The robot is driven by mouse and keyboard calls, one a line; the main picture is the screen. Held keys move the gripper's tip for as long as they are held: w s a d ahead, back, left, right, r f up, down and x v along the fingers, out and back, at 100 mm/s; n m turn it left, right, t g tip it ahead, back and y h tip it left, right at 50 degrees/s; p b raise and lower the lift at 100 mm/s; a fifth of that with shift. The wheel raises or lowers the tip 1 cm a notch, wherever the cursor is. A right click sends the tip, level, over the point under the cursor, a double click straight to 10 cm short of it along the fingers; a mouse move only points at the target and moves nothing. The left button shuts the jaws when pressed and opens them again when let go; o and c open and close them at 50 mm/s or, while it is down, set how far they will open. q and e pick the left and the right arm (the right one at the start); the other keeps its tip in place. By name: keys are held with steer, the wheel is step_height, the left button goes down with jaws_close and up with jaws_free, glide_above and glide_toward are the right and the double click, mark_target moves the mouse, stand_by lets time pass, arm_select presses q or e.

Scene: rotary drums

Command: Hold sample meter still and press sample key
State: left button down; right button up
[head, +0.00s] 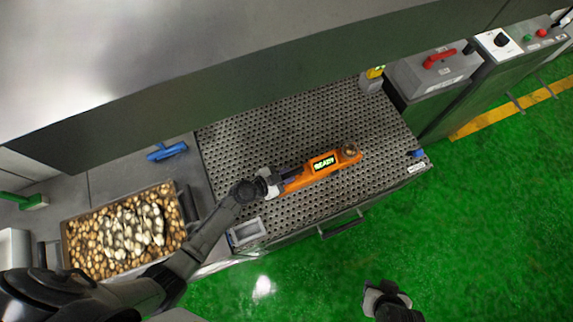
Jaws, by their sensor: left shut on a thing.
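The orange sample meter (314,170) lies on the perforated metal table, and its small screen reads READY. A round dark part sits at its right end; I cannot make out the sample key for certain. My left gripper (276,182) is shut on the left, handle end of the meter and covers part of it. My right gripper (384,295) is at the bottom of the view, over the green floor, apart from the meter; its fingers are too small and dark to tell whether it is open.
A tray of brown and pale pieces (72,240) stands at the left, with a blue tool (167,151) behind it. A grey dish (247,231) sits at the perforated table's (270,135) front edge. A box with a red handle (438,59) stands at the back right.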

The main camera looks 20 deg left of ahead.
steer(key=shift+f, duration=0.15)
jaws_close()
stand_by(1.4)
